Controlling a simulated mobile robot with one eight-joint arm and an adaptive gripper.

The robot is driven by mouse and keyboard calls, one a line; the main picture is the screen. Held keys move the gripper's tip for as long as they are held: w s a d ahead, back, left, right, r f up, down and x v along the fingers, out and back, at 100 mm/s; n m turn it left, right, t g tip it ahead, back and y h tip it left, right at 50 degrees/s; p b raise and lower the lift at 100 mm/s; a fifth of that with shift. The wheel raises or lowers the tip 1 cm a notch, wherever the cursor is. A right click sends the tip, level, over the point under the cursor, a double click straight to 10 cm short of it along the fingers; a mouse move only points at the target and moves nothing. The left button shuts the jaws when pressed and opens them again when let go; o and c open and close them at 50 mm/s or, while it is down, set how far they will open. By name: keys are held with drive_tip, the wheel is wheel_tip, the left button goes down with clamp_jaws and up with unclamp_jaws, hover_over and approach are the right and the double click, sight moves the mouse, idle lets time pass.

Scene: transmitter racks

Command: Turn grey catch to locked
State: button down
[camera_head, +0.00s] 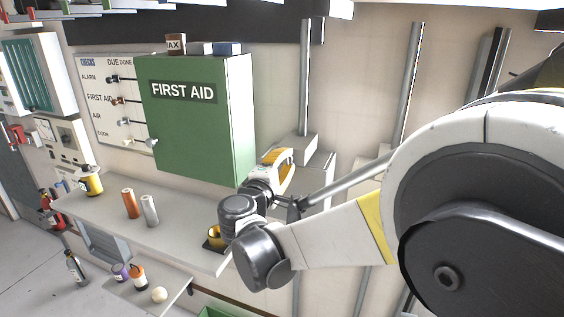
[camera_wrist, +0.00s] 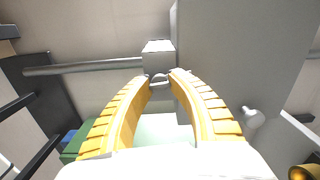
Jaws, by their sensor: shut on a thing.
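My gripper (camera_wrist: 161,76) has its two yellow ribbed fingers drawn together at the tips on a small grey, ring-like piece, which looks like the grey catch (camera_wrist: 158,80). The catch is by the small pale block (camera_wrist: 158,55), beside a larger grey box (camera_wrist: 240,55). No lock marking is readable, so I cannot tell its setting. In the head view my gripper (camera_head: 283,158) is right of the green first aid cabinet (camera_head: 192,130), in front of the grey wall box (camera_head: 318,165). There the catch is hidden.
A pale knob (camera_wrist: 252,119) sticks out close to the right finger. Vertical conduits (camera_head: 408,85) line the wall.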

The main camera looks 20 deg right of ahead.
drive_tip(key=shift+m, duration=0.6)
drive_tip(key=c, duration=1.1)
unclamp_jaws()
drive_tip(key=shift+c, duration=0.2)
drive_tip(key=v, duration=1.2)
